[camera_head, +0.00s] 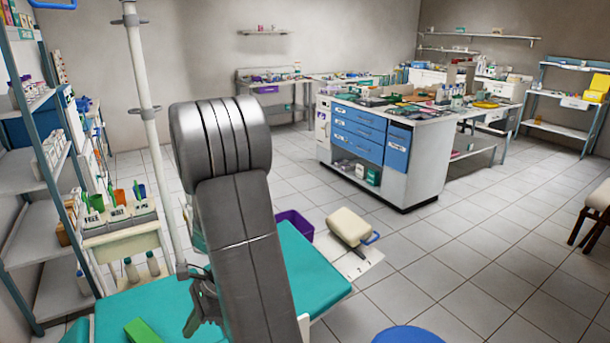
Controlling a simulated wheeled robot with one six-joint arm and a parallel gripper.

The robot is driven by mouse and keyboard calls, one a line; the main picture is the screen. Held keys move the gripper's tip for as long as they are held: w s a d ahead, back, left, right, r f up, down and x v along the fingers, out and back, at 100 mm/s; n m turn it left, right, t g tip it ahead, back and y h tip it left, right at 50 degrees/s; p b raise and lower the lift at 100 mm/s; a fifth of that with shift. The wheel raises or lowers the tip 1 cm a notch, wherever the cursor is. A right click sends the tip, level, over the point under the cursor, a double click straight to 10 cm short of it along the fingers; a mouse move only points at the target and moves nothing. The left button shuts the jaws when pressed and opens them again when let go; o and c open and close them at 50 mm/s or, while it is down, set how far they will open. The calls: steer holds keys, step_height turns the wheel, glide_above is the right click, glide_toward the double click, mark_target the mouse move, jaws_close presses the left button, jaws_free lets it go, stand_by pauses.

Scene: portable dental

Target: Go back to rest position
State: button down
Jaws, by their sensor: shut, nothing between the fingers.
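My arm's grey links (238,230) rise through the middle of the camera_head view and bend at a thick rounded joint near the top. What looks like my gripper (203,305), dark and partly hidden behind the arm link, shows low and left of it, above or beside the teal treatment chair (310,270). Its fingers are shut and no object shows in them. I cannot tell whether it touches the chair.
A white pole (145,95) stands close left of my arm. A shelf rack (35,185) and a small cart (125,240) line the left. A blue stool (407,335) is at the bottom. A white-and-blue cabinet (425,150) stands back right, with open tiled floor before it.

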steer(key=d, duration=0.1)
steer(key=w+d+r+y+b, duration=0.1)
steer(key=w+d+g+y+b, duration=0.1)
steer(key=shift+d+r, duration=0.1)
steer(key=shift+r, duration=0.25)
stand_by(0.3)
